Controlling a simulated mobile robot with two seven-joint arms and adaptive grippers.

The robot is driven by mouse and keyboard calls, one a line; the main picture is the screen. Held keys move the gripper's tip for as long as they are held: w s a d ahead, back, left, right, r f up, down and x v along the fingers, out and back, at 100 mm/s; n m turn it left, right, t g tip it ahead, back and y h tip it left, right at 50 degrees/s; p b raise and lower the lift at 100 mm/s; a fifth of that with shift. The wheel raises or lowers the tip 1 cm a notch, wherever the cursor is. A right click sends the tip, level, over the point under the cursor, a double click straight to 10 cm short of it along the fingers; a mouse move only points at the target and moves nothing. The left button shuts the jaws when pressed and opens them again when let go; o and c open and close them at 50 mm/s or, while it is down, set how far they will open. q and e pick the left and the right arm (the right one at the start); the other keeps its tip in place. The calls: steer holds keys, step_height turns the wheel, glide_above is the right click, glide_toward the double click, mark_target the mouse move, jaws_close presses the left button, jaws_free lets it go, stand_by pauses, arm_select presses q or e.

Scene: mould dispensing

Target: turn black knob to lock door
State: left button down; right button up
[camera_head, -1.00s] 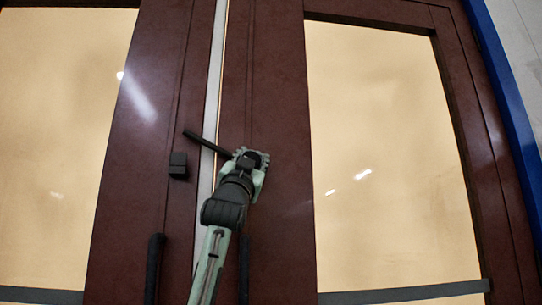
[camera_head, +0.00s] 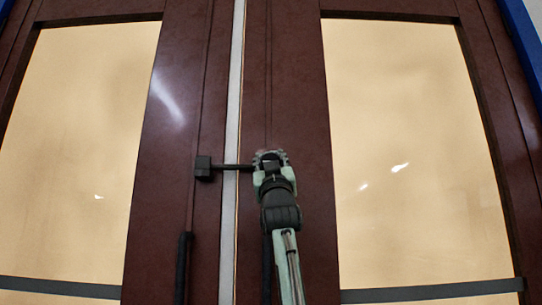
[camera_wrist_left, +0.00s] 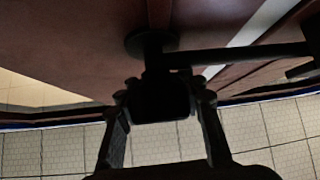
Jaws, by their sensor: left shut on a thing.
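The black knob (camera_wrist_left: 160,100) is on the dark red-brown right-hand door (camera_head: 300,100). My left gripper (camera_head: 270,160) is shut on the knob; its two fingers (camera_wrist_left: 160,125) stand on either side of it in the left wrist view. A black bar (camera_head: 232,167) runs from the knob across the gap between the doors. It lies about level, and its far end meets the black block (camera_head: 203,168) on the left-hand door (camera_head: 165,170). The gripper hides most of the knob in the head view. My right gripper is not in view.
Both doors have large pale panels (camera_head: 410,120). A black vertical handle (camera_head: 184,268) stands on the left-hand door below the block, and another (camera_head: 266,270) is partly behind my arm. Pale floor tiles (camera_wrist_left: 260,130) show in the left wrist view.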

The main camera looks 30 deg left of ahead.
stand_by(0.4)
arm_select(q)
steer(key=c, duration=0.9)
jaws_free()
steer(key=shift+s+d+f, duration=0.1)
steer(key=shift+f, duration=0.05)
steer(key=v, duration=1.1)
steer(key=shift+s+d+f, duration=0.15)
steer(key=shift+d, duration=0.05)
